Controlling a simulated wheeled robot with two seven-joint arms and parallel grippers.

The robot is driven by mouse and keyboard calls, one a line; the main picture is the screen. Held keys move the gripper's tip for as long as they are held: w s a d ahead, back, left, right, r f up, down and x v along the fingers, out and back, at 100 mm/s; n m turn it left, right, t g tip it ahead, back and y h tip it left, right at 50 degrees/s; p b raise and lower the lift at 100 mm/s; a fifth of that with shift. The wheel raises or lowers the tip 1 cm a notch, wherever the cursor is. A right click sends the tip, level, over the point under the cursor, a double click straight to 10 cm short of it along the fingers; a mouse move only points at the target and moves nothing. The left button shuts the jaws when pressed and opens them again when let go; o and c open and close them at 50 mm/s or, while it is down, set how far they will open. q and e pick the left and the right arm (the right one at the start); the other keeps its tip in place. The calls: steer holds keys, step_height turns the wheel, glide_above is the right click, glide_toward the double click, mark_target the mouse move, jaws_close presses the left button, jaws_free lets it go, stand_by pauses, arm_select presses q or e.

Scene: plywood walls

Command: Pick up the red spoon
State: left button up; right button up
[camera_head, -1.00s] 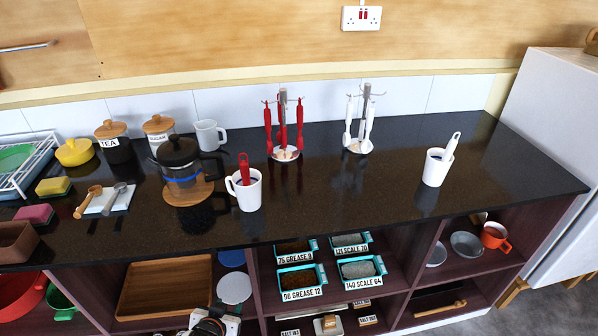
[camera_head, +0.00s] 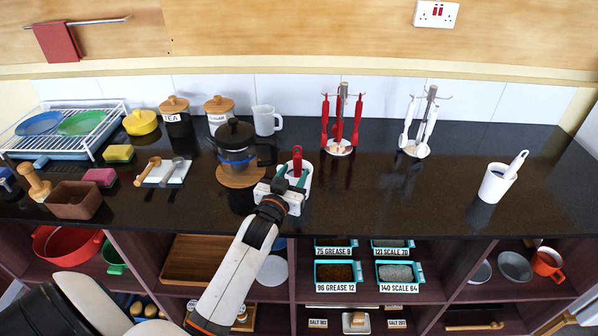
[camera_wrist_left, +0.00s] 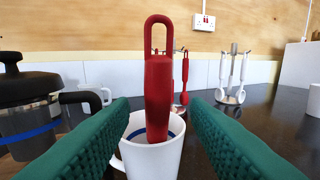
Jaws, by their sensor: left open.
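The red spoon (camera_head: 297,158) stands upright in a white mug (camera_head: 308,177) on the black counter. In the left wrist view its red looped handle (camera_wrist_left: 158,90) rises from the mug (camera_wrist_left: 150,160), whose inside hides its lower end. My left gripper (camera_head: 292,178) is open at the mug's near side. In the left wrist view its green fingers (camera_wrist_left: 160,108) lie left and right of the handle, with visible gaps on both sides. My right gripper is not in view.
A glass coffee press (camera_head: 237,155) stands close left of the mug. Behind are a rack of red utensils (camera_head: 340,148) and one of white utensils (camera_head: 415,148). Another white mug (camera_head: 494,184) stands at right. Counter between is clear.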

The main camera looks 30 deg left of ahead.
mark_target(296, 169)
arm_select(q)
steer(key=p+x, duration=0.1)
steer(key=x, duration=0.4)
steer(key=shift+w+a+p, duration=0.15)
steer(key=shift+w+p, duration=0.05)
steer(key=shift+p, duration=0.2)
steer(key=shift+w+a+f, duration=0.1)
steer(key=shift+w+f, duration=0.05)
steer(key=shift+w, duration=0.2)
steer(key=shift+s, duration=0.1)
steer(key=shift+c, duration=1.4)
jaws_close()
